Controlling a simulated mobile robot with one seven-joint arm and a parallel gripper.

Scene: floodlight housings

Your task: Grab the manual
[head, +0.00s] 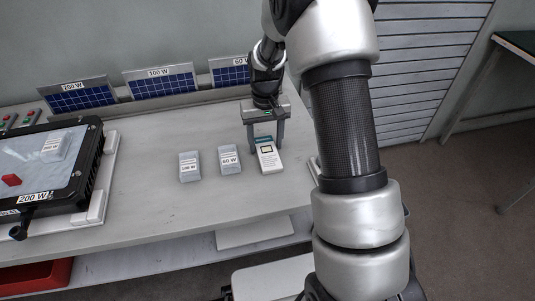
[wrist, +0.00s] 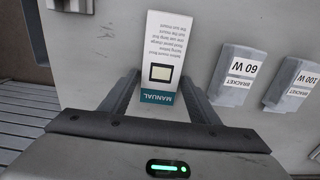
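The manual (head: 269,160) is a small white booklet or box with a teal band and a square picture. It lies on the grey table, to the right of two bracket packs. In the wrist view the manual (wrist: 163,62) reads "MANUAL" upside down and its near end lies between my fingers. My gripper (head: 266,146) is above it, pointing down. In the wrist view my gripper (wrist: 165,95) is open, with a gap between each finger and the manual's sides. I cannot tell the exact height of the fingertips over the table.
The 60 W bracket pack (head: 230,160) and 100 W bracket pack (head: 190,167) stand left of the manual. A 200 W floodlight housing (head: 88,180) with another pack inside is at the left. Solar panels (head: 160,82) line the back. The table's front is clear.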

